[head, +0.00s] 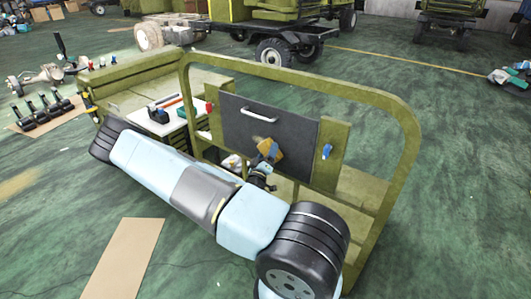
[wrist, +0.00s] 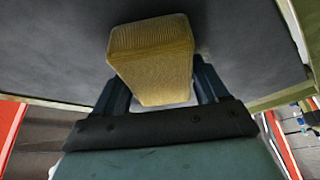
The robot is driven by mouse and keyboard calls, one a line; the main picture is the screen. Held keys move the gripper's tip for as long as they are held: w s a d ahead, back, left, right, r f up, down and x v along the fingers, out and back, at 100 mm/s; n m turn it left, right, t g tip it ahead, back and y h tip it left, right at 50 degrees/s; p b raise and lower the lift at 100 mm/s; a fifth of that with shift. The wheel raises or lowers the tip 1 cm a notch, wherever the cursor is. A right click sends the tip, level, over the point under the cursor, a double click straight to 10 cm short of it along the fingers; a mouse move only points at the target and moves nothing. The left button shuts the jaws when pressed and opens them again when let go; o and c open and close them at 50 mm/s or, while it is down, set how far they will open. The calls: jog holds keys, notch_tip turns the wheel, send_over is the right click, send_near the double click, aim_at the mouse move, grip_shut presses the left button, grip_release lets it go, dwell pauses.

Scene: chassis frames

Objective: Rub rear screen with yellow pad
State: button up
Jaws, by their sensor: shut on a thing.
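The rear screen (head: 250,124) is a dark grey panel with a white handle, upright in the olive frame. My gripper (head: 264,158) is shut on the pad. In the wrist view the pad (wrist: 152,60) sits between the two blue fingers of my gripper (wrist: 160,85), with the dark screen surface (wrist: 60,45) filling the space behind it. The pad's far end appears against or very near the screen; I cannot tell whether it touches.
An olive tubular frame (head: 409,130) arches around the screen. A blue clip (head: 327,151) is on the post to the right. A workbench top (head: 158,121) with tools lies at left. A cardboard sheet (head: 125,258) lies on the green floor.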

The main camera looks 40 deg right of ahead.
aim_at(249, 137)
jog(key=shift+s+d, duration=0.25)
jog(key=shift+s, duration=0.45)
jog(key=shift+s+d, duration=0.2)
jog(key=shift+s, duration=0.5)
jog(key=shift+w+a, duration=0.25)
jog(key=shift+w, duration=0.65)
jog(key=shift+w+a, duration=0.2)
jog(key=shift+w, duration=0.65)
jog(key=shift+w+a, duration=0.6)
jog(key=shift+w, duration=1)
jog(key=shift+w+a, duration=0.55)
jog(key=shift+w, duration=1.05)
jog(key=shift+w+a, duration=0.6)
jog(key=shift+w, duration=1)
jog(key=shift+a, duration=0.1)
jog(key=shift+s+a, duration=0.35)
jog(key=shift+a, duration=0.55)
jog(key=shift+s+a, duration=0.4)
jog(key=shift+a, duration=0.55)
jog(key=shift+s+a, duration=0.35)
jog(key=shift+a, duration=0.55)
jog(key=shift+s+a, duration=0.25)
jog(key=shift+a, duration=0.45)
jog(key=shift+s+a, duration=0.25)
jog(key=shift+a, duration=0.45)
jog(key=shift+a, duration=0.1)
